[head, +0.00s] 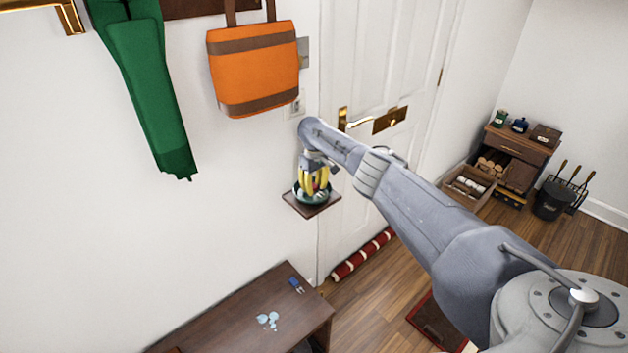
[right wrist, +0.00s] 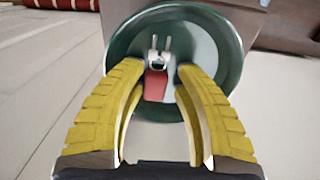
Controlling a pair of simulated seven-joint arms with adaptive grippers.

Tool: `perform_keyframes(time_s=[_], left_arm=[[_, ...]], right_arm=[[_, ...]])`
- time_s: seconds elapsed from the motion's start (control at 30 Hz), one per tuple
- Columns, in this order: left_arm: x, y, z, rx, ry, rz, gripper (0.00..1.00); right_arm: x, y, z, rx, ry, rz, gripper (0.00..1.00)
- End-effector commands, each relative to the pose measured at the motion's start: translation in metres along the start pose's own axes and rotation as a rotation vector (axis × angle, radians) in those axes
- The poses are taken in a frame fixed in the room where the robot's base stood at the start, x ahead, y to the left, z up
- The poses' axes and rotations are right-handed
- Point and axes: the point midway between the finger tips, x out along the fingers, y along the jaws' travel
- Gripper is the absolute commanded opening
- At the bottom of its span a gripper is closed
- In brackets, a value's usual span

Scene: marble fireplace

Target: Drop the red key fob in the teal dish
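The teal dish (head: 298,196) sits on a small dark wall shelf (head: 313,210) beside the white door. In the right wrist view the dish (right wrist: 226,45) shows as a round green-teal bowl. The red key fob (right wrist: 156,86), with a grey metal end, is between my right gripper's yellow fingers, seen against the inside of the dish. My right gripper (right wrist: 158,80) has its fingers apart, with a visible gap on both sides of the fob. In the head view my right gripper (head: 314,184) points down over the dish. My left gripper is not in view.
A dark wooden bench (head: 235,320) below holds a small blue item (head: 296,285) and pale blue patches. An orange bag (head: 253,68) and green garment (head: 140,80) hang above. A rolled red rug (head: 362,256) lies by the door (head: 375,90). A small cabinet (head: 520,150) stands far right.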

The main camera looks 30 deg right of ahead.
Motion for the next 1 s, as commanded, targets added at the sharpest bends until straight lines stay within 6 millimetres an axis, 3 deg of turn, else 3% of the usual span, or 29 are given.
perform_keyframes(time_s=[0.17,0.7,1.0], left_arm=[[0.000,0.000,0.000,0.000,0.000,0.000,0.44],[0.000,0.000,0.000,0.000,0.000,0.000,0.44],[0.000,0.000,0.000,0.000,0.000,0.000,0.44]], right_arm=[[-0.018,0.001,0.000,-0.001,0.002,0.000,0.32],[-0.107,0.001,0.000,-0.001,0.002,0.001,0.32],[-0.125,0.000,0.000,0.000,0.000,0.001,0.32]])
